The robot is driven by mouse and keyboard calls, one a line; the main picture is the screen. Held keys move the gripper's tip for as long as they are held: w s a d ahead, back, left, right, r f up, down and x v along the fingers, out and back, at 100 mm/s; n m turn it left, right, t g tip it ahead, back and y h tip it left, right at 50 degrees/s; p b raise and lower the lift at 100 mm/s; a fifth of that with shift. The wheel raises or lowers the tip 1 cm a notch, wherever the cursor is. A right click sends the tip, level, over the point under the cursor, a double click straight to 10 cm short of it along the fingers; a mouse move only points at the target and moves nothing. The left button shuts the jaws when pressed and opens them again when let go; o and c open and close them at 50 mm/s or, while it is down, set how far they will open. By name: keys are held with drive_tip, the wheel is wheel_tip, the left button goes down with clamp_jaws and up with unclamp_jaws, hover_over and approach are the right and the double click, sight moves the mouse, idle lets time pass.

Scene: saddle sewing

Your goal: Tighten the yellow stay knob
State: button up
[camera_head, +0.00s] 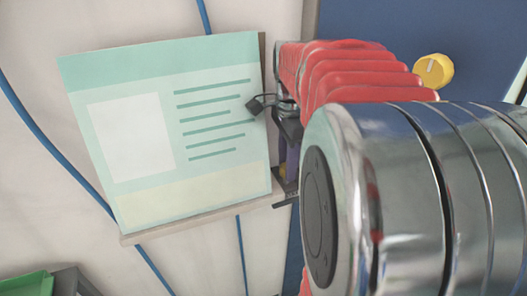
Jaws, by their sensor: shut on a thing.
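A round yellow knob (434,70) with a pale mark on its face sits on the blue panel at the upper right, apart from my gripper. My gripper (284,190) is mostly hidden behind my chrome arm link, beside the right edge of the pale board. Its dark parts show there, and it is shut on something. A small yellow patch (283,170) shows at the gripper, largely covered. I cannot tell whether this patch is part of a knob, or which yellow part is the stay knob.
A tilted board (135,238) with a mint and white printed sheet (215,150) stands close left of my gripper. Blue cables (60,150) run over the pale surface behind it. A green item (25,286) is at the lower left. My chrome and red arm fills the right.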

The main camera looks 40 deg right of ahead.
drive_tip(key=o, duration=1.1)
drive_tip(key=shift+c, duration=0.2)
wheel_tip(320, 180, up, 14)
drive_tip(key=shift+f, duration=0.1)
